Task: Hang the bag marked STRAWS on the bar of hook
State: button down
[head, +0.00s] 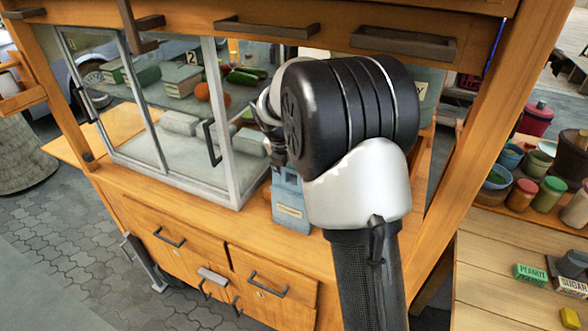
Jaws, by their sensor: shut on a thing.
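A light blue bag (291,212) with a small pale label is at the counter's front edge, right of the glass case. The label's print is too small to read, so I cannot tell if it says STRAWS. My gripper (277,150) is just above the bag, shut on its upper part; my wrist hides much of the grip. I cannot tell whether the bag's bottom touches the counter. A brown hook-like bracket (140,30) hangs from the top beam at the left, with a plate marked 2 (191,57) to its right, behind the glass.
A glass case (220,120) with vegetables and boxes stands left of the bag. Dark bars (268,27) and (403,42) line the top beam. A wooden post (500,140) rises at the right. Jars (550,195) and small boxes (530,273) are on a side table.

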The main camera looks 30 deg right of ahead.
jog(key=c, duration=0.6)
grip_release()
jog(key=shift+f+b, duration=0.2)
jog(key=shift+b, duration=0.65)
